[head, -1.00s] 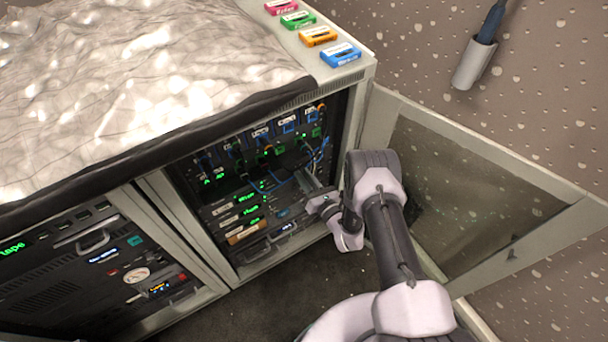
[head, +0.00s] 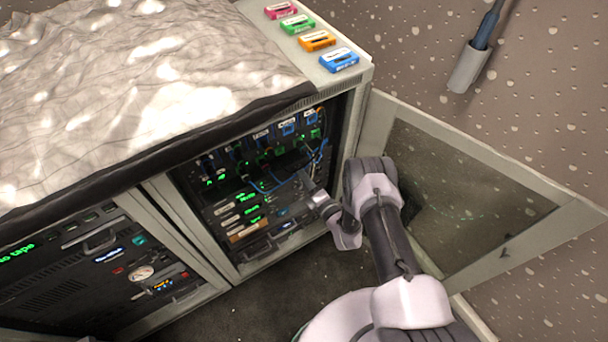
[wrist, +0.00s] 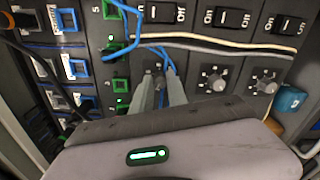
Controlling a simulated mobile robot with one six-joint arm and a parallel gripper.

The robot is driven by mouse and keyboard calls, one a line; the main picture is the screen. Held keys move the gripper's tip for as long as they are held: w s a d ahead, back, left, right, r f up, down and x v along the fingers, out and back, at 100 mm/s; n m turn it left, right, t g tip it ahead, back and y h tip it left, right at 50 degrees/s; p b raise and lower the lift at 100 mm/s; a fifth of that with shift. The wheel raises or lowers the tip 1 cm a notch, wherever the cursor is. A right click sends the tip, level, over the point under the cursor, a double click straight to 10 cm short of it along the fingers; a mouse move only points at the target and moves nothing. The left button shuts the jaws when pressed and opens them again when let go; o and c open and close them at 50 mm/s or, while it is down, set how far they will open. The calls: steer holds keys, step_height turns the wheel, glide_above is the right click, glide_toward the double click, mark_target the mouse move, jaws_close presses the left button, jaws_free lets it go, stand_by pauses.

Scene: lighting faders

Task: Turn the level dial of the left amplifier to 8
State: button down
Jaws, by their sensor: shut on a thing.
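A row of amplifier dials with white scale marks shows in the wrist view. The middle dial (wrist: 214,79) and the right dial (wrist: 266,83) are in plain sight. My gripper (wrist: 163,74) is shut on the leftmost dial, which is mostly hidden between the fingertips; I cannot read its setting. In the head view my gripper (head: 304,178) reaches into the right side of the open rack (head: 240,235), and my wrist hides the part it touches.
Blue cables (wrist: 135,45) and a white cable (wrist: 215,43) run close to the fingers. Green sockets (wrist: 119,83) lie to the left. The open glass door (head: 470,185) stands right of my arm. Cassettes (head: 318,41) lie on top of the cabinet.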

steer(key=m+p, duration=0.3)
steer(key=m, duration=1.1)
steer(key=m+p, duration=0.3)
steer(key=m, duration=1.1)
steer(key=shift+s+a+f, duration=0.15)
steer(key=shift+f, duration=0.05)
stand_by(0.4)
steer(key=c, duration=1.3)
jaws_free()
steer(key=p+v, duration=0.1)
steer(key=v, duration=1.6)
steer(key=shift+p, duration=0.4)
